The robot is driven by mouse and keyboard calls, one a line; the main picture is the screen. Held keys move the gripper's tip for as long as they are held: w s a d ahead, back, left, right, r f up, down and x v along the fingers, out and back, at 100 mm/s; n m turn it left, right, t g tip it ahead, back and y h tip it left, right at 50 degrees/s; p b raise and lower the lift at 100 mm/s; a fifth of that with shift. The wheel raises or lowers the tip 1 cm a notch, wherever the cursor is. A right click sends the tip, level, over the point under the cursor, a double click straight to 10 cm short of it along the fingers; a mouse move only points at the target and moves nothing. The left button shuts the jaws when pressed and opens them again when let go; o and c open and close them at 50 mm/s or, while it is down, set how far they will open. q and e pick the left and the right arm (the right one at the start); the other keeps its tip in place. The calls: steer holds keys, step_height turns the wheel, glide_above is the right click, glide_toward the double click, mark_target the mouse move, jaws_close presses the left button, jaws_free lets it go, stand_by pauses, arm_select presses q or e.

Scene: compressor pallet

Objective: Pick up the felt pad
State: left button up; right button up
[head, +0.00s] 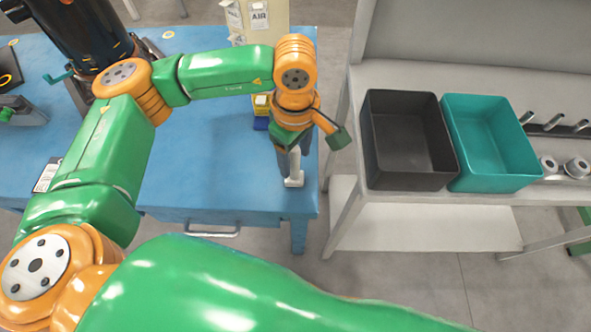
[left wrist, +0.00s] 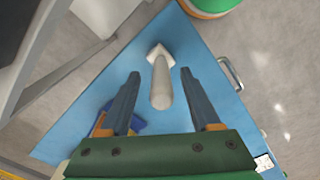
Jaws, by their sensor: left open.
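I cannot surely pick out a felt pad in either view. My left gripper (head: 289,163) points down over the right front corner of the blue table (head: 232,187). In the left wrist view its jaws (left wrist: 161,75) are open, one finger on each side of a pale grey, rounded handle-like thing (left wrist: 161,84) with a white, angular end. That thing also shows in the head view (head: 294,181), partly hidden by the gripper. Whether the fingers touch it, I cannot tell; gaps show on both sides. My right gripper is not in view.
A blue and yellow item (head: 261,112) sits just behind the gripper; a dark machine (head: 85,35) stands at the back left. Right of a gap, a grey bench (head: 480,75) holds a black bin (head: 408,140), a teal bin (head: 490,143) and metal parts (head: 576,167).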

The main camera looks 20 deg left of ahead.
mark_target(294, 166)
arm_select(q)
step_height(294, 166, down, 3)
steer(key=shift+s+a+f, duration=0.1)
steer(key=shift+a, duration=0.05)
steer(key=shift+f, duration=0.25)
jaws_close()
steer(key=shift+r, duration=0.1)
